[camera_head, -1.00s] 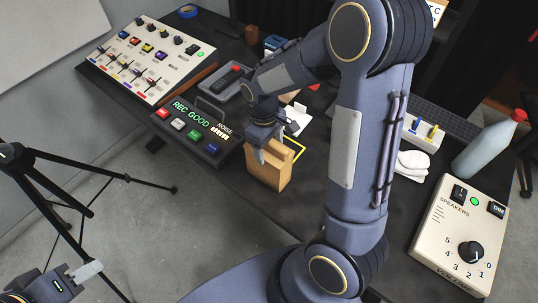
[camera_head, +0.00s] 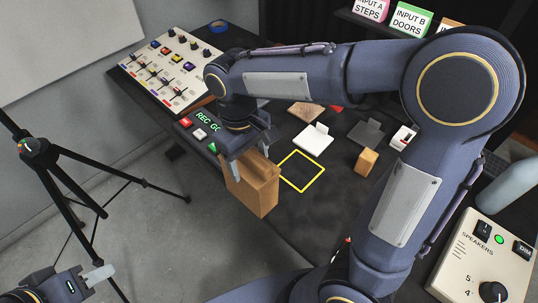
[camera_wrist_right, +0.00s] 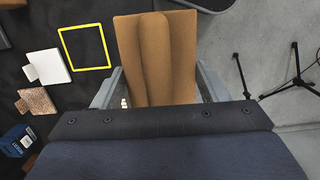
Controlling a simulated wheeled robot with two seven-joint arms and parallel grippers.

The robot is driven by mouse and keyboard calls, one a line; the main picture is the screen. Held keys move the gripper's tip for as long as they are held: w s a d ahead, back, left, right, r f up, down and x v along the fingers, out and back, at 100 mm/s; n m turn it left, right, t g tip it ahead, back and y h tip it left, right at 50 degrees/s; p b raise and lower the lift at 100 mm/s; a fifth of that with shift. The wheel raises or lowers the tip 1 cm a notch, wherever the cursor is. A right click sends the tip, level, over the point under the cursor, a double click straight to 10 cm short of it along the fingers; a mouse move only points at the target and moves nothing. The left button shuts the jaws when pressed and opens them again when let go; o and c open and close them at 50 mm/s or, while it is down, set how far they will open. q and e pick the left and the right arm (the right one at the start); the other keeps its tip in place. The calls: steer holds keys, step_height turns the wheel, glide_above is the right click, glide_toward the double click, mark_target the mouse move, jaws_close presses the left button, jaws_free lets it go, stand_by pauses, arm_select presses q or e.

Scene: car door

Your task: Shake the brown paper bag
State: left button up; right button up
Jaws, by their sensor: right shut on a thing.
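The brown paper bag (camera_head: 254,188) is in my right gripper (camera_head: 247,160), near the table's front edge. It looks upright and slightly turned. In the right wrist view the bag (camera_wrist_right: 157,58) fills the space between the two fingers (camera_wrist_right: 158,88), which grip its sides. In the head view it is beside a yellow square outline (camera_head: 301,171) on the dark table. My left gripper (camera_head: 88,281) is at the lower left, away from the bag, and its jaw opening is not clear.
A mixing console (camera_head: 170,65) stands at the back left, and the REC GOOD panel (camera_head: 205,126) is partly behind my right arm. A white card piece (camera_head: 313,140) and a small wooden block (camera_head: 366,162) are on the table. A speaker box (camera_head: 487,262) is at right. A tripod (camera_head: 68,175) stands at left.

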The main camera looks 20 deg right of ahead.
steer(key=shift+s+a+r, duration=0.15)
steer(key=shift+a+r, duration=0.1)
steer(key=shift+a, duration=0.35)
steer(key=w+d+f, duration=0.3)
steer(key=d, duration=0.5)
steer(key=w+d+f, duration=0.3)
steer(key=w+d, duration=0.1)
steer(key=d, duration=0.4)
steer(key=shift+b, duration=0.4)
steer(key=shift+w, duration=0.1)
steer(key=w+a, duration=0.1)
steer(key=a+p, duration=0.1)
steer(key=a, duration=0.1)
steer(key=w+a, duration=0.1)
steer(key=shift+w+a, duration=0.15)
steer(key=shift+w, duration=0.15)
